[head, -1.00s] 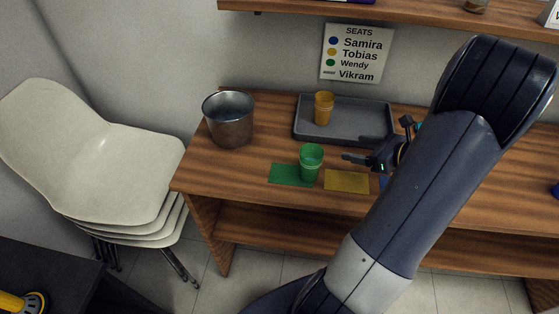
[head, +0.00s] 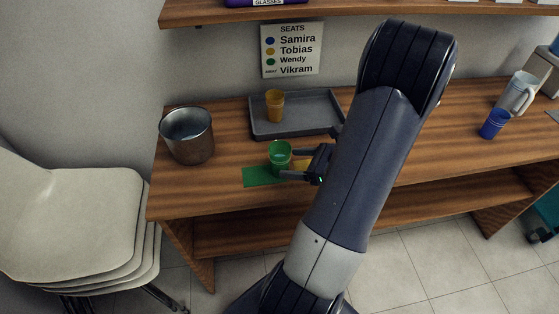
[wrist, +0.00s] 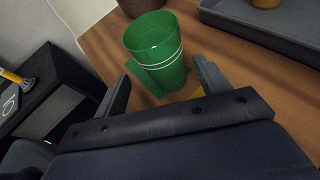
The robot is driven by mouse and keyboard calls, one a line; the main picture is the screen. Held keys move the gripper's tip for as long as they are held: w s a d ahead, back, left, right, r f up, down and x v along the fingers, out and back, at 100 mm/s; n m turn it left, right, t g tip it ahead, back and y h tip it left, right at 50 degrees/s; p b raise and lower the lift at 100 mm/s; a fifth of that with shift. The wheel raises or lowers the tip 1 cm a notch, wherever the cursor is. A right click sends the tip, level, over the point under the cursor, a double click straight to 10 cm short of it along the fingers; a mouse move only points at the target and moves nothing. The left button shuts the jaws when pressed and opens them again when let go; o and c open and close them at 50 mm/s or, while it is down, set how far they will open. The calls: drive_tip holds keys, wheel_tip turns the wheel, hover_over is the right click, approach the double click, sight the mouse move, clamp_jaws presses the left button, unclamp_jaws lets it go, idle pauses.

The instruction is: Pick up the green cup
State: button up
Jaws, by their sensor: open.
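The green cup (head: 280,155) stands upright at the right edge of the green mat (head: 262,176) on the wooden table. In the wrist view the green cup (wrist: 157,50) stands ahead of and between my gripper's two fingers. My gripper (head: 290,164) is open, with one finger on the far side and one on the near side of the cup. It also shows in the wrist view (wrist: 163,88). No closed grip is visible, and whether a finger touches the cup I cannot tell.
A grey tray (head: 262,131) with an orange cup (head: 274,106) lies behind. A metal bucket (head: 188,135) stands at the left. A yellow mat (head: 302,165) is partly hidden by my gripper. A blue cup (head: 493,124) and a pitcher (head: 517,93) stand at the right.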

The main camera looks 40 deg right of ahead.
sight(282, 162)
drive_tip(key=shift+d+p+x, duration=0.2)
drive_tip(key=shift+p+x, duration=0.1)
drive_tip(key=shift+x, duration=2.05)
drive_tip(key=shift+c, duration=0.3)
drive_tip(key=c, duration=1.1)
